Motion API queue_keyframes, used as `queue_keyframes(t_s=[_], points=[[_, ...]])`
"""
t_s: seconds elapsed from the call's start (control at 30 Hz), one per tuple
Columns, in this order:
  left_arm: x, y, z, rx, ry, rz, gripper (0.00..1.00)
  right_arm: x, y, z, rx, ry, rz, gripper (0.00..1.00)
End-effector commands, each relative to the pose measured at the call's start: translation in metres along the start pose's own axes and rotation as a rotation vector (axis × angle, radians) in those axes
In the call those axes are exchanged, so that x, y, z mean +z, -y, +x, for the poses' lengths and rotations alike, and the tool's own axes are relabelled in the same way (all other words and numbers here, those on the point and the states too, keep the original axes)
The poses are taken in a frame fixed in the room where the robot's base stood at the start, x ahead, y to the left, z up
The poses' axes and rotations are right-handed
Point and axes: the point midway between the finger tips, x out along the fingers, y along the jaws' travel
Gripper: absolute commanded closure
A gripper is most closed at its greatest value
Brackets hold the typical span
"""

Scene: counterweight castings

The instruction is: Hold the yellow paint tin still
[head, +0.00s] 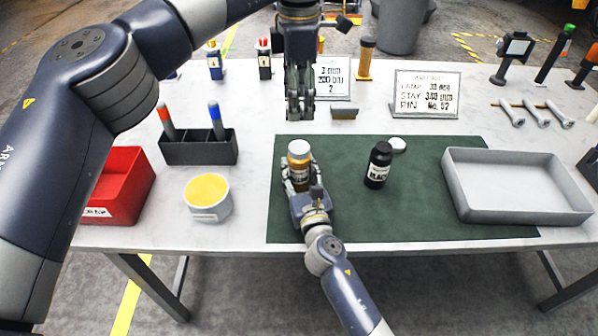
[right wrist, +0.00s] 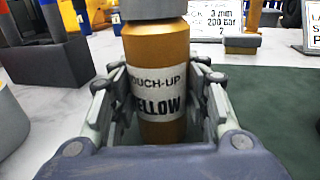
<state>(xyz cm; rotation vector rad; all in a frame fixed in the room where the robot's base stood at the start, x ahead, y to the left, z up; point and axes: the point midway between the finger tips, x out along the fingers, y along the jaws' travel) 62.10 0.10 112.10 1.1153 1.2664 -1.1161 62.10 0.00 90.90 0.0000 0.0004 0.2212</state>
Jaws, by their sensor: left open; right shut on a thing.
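The yellow paint tin (head: 299,150) stands upright near the left edge of the green mat, with a grey-white cap. In the right wrist view the tin (right wrist: 160,60) is gold, with a label reading TOUCH-UP and, partly cut off, YELLOW. My right gripper (head: 300,180) is shut on its body from the front, one finger on each side; the fingers also show in the right wrist view (right wrist: 158,95). My left gripper (head: 300,112) is open and empty, pointing down above the table behind the tin, apart from it.
A black bottle (head: 378,166) and a white lid (head: 397,144) are right of the tin on the green mat (head: 340,220). A grey tray (head: 520,212) stands at right. A round yellow-topped pot (head: 208,198), black holder (head: 198,151) and red bin (head: 125,180) stand at left.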

Motion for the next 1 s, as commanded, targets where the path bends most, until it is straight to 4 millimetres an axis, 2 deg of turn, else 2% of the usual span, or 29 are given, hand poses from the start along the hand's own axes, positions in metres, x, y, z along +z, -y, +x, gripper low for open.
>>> queue_keyframes(t_s=[0.13,0.17,0.23,0.67,0.77,1.0], points=[[0.000,0.000,0.000,0.000,0.000,0.000,0.39,0.000,0.000,0.000,-0.001,-0.001,0.000,1.00],[0.000,0.000,0.000,0.000,0.000,0.000,0.39,0.000,0.000,0.000,-0.001,-0.001,0.000,0.51],[0.000,0.000,0.000,0.000,0.000,0.000,0.39,0.000,0.000,0.000,-0.001,0.000,0.000,0.35],[0.000,0.000,0.001,0.000,0.000,0.000,0.39,0.000,0.000,-0.005,0.000,0.000,-0.001,0.34],[0.000,0.000,0.001,0.000,0.000,0.000,0.39,-0.001,0.001,-0.017,0.000,-0.001,-0.002,0.34],[0.000,0.000,0.001,0.000,0.000,0.000,0.39,-0.002,0.000,-0.068,0.001,-0.004,0.000,0.34]])
